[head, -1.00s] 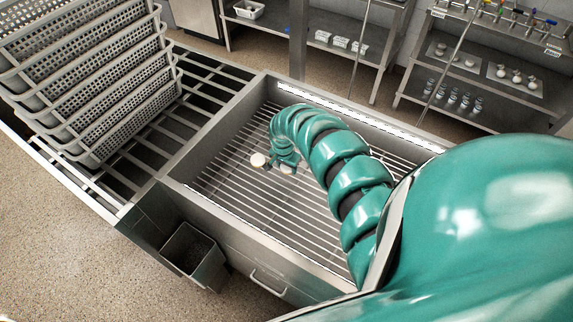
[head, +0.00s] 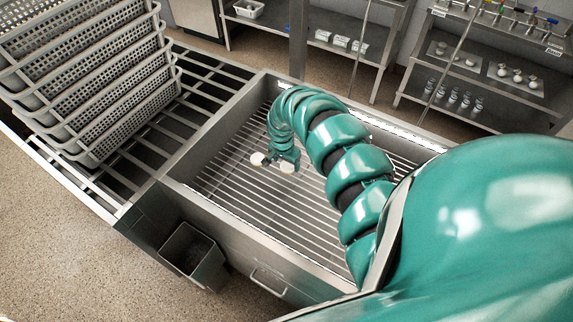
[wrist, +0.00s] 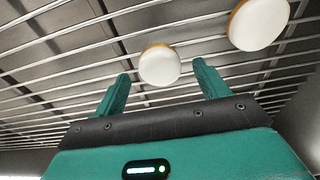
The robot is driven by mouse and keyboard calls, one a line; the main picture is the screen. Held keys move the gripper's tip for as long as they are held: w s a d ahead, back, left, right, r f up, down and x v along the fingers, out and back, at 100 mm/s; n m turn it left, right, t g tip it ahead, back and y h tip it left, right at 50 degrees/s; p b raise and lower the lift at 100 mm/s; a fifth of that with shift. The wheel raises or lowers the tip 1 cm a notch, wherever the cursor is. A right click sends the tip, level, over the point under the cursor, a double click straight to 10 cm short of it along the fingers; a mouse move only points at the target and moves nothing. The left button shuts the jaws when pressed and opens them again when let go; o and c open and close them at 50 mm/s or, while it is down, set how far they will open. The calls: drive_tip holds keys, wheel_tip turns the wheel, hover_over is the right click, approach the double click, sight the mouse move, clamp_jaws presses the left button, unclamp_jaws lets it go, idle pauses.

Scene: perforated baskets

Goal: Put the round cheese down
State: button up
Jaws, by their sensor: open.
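Two round white cheeses with orange-tan edges rest on the bar rack of the metal basin. One cheese (head: 287,168) is just below my gripper (head: 282,160) in the head view. The other cheese (head: 257,159) lies a little to the left. In the wrist view my gripper's two teal fingers are spread. The nearer cheese (wrist: 160,65) shows in the gap between them, around and beyond the fingertips, with no finger visibly pressing it. The farther cheese (wrist: 258,24) is at the upper right, outside the fingers.
The metal basin (head: 232,238) has raised walls around its bar rack (head: 245,195), with free room around the cheeses. A stack of perforated baskets (head: 100,95) stands at left on a slatted frame. A bin (head: 195,255) stands at the front.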

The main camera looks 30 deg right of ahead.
sight(286, 167)
drive_tip(key=shift+s+a+r+b, duration=0.1)
drive_tip(key=shift+r+b, duration=0.2)
drive_tip(key=shift+r, duration=0.45)
drive_tip(key=shift+s+a+r+b, duration=0.1)
drive_tip(key=shift+r+b, duration=0.15)
drive_tip(key=shift+r, duration=0.5)
wheel_tip(286, 167, up, 6)
drive_tip(key=p, duration=0.5)
drive_tip(key=shift+s+a+r, duration=0.15)
drive_tip(key=shift+s+a, duration=0.05)
drive_tip(key=shift+a, duration=0.2)
